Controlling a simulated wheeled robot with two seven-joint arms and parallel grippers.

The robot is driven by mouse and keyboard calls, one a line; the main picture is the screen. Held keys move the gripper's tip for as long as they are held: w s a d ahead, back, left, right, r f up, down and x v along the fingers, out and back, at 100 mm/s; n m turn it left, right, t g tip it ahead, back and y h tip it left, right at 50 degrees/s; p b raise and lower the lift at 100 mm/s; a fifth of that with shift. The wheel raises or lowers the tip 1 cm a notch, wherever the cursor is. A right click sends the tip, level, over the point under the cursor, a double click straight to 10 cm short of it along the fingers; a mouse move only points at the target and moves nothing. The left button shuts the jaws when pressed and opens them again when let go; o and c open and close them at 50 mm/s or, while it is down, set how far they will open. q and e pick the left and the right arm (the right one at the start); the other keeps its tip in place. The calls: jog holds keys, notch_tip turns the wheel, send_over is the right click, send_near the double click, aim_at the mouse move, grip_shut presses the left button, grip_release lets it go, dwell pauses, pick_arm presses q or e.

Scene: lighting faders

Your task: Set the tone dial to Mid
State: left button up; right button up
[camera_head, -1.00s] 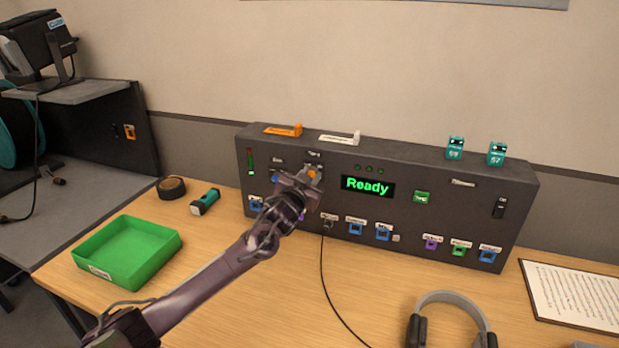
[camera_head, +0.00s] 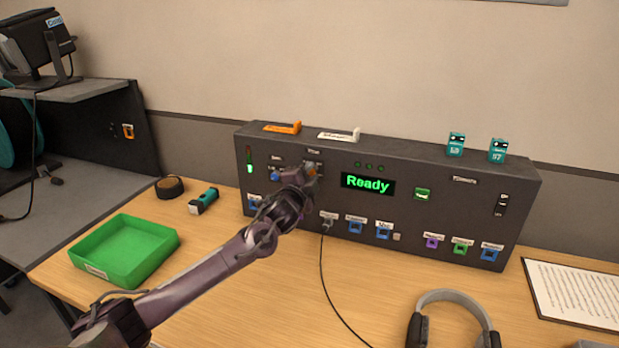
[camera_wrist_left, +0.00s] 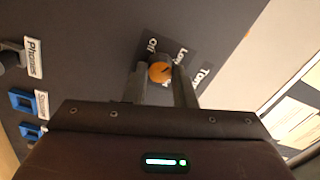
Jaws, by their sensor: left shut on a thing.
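The tone dial (camera_wrist_left: 161,71) is an orange-topped knob with a dark pointer mark, on the front of the dark console (camera_head: 420,215). In the left wrist view it sits between the fingers of my left gripper (camera_wrist_left: 165,84), which is shut on it. Labels around it read "Off", "Low" and a partly hidden "Tone"; I see no "Mid" label there. My right gripper is not in view.
A green display (camera_head: 368,184) reads "Ready". A cable hangs from a socket below the dial. A green tray (camera_head: 125,250), a tape roll (camera_head: 170,187) and a flashlight (camera_head: 203,201) lie left of the console. Headphones (camera_head: 450,300) and a paper sheet (camera_head: 575,295) lie at right.

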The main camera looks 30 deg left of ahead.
pick_arm(q)
jog(key=m+b, duration=0.1)
jog(key=m, duration=0.2)
jog(key=shift+f, duration=0.15)
jog(key=m+b, duration=0.1)
jog(key=m, duration=0.2)
jog(key=shift+m, duration=0.3)
jog(key=m+b, duration=0.3)
jog(key=m, duration=0.2)
jog(key=shift+f+b, duration=0.2)
jog(key=shift+b, duration=0.2)
jog(key=shift+m+b, duration=0.3)
jog(key=shift+m, duration=0.3)
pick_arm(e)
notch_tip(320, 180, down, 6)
pick_arm(q)
jog(key=m+b, duration=0.5)
jog(key=m, duration=0.2)
jog(key=shift+m+b, duration=0.4)
jog(key=shift+m, duration=0.4)
jog(key=shift+b, duration=0.3)
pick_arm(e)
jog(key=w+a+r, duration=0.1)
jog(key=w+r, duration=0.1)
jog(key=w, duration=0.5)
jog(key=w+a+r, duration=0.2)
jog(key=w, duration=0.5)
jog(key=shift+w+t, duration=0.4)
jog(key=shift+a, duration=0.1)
